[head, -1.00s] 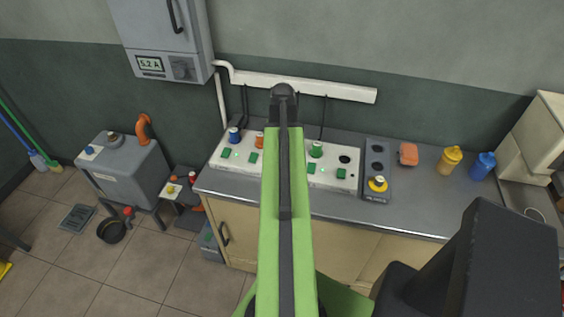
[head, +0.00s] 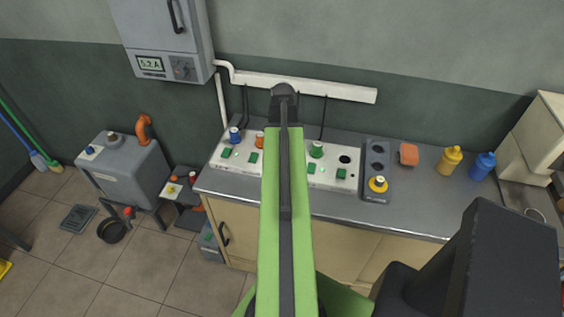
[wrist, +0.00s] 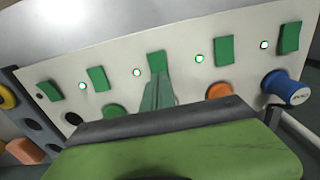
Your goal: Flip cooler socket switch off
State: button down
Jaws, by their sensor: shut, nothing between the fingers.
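A white socket strip (head: 328,182) lies on the counter with a row of green switches and small lit lamps. In the wrist view the middle green switch (wrist: 156,62) is straight ahead of my gripper (wrist: 158,80). The gripper is shut and empty, its tips overlapping the lower part of that switch; I cannot tell whether they touch. A blue plug (wrist: 286,88), an orange plug (wrist: 219,89) and a green plug (wrist: 114,110) sit in sockets. The middle socket is hidden behind my gripper. No readable label shows which socket is the cooler's.
An orange block (head: 408,154), a yellow bottle (head: 449,160) and a blue bottle (head: 483,166) stand farther right. A white cable duct (head: 330,88) runs along the wall behind. The counter front is clear.

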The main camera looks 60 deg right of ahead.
jog(key=shift+f+b, duration=0.9)
dwell(0.4)
jog(key=shift+r, duration=0.1)
notch_tip(320, 180, up, 7)
jog(key=p, duration=0.7)
